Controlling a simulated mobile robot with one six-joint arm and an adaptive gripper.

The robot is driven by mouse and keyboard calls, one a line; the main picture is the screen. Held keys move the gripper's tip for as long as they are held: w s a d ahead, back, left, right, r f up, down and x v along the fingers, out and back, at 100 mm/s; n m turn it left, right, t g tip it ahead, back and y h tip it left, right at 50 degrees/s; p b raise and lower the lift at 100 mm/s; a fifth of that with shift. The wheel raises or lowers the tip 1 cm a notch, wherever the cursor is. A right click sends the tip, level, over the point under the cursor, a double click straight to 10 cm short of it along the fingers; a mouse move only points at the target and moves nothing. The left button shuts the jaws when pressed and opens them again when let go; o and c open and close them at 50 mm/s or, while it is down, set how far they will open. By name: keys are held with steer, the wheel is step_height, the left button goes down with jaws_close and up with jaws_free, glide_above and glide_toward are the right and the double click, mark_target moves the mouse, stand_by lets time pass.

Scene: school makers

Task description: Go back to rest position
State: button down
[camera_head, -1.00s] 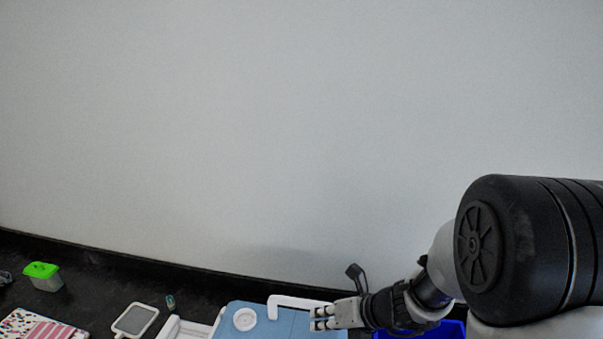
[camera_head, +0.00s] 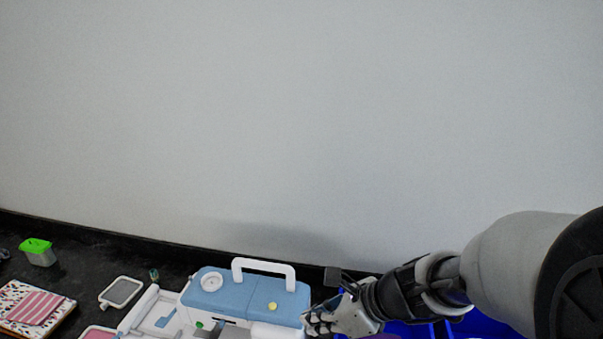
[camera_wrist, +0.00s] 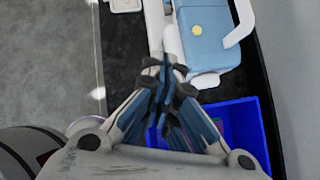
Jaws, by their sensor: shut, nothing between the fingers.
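My gripper (camera_head: 312,318) is at the lower middle right of the head view, just right of the sewing machine's right end. In the wrist view my gripper (camera_wrist: 164,72) has its fingers together with nothing between them. The blue and white sewing machine (camera_head: 240,296) stands on the black counter with its white handle raised. It also shows in the wrist view (camera_wrist: 205,45), ahead of the fingers. I cannot tell whether the fingertips touch it.
A blue bin (camera_wrist: 240,120) with things in it lies below and right of the fingers. On the black counter (camera_head: 85,258) are a green-lidded container (camera_head: 38,251), a framed grey panel (camera_head: 121,291) and a notebook with striped cloth (camera_head: 36,307). A grey wall stands behind.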

steer(key=s+d+f+n+h+b, duration=0.1)
steer(key=s+d+n+h+b, duration=0.2)
steer(key=s+n, duration=0.6)
steer(key=s+d+f+n+h+b, duration=0.1)
steer(key=s+d+n+h+b, duration=0.3)
steer(key=n, duration=1.1)
steer(key=s+d+b, duration=0.3)
steer(key=s+d, duration=0.1)
steer(key=s, duration=0.1)
steer(key=shift+s+d+f+t, duration=0.2)
steer(key=shift+d+t, duration=0.05)
steer(key=shift+t, duration=0.05)
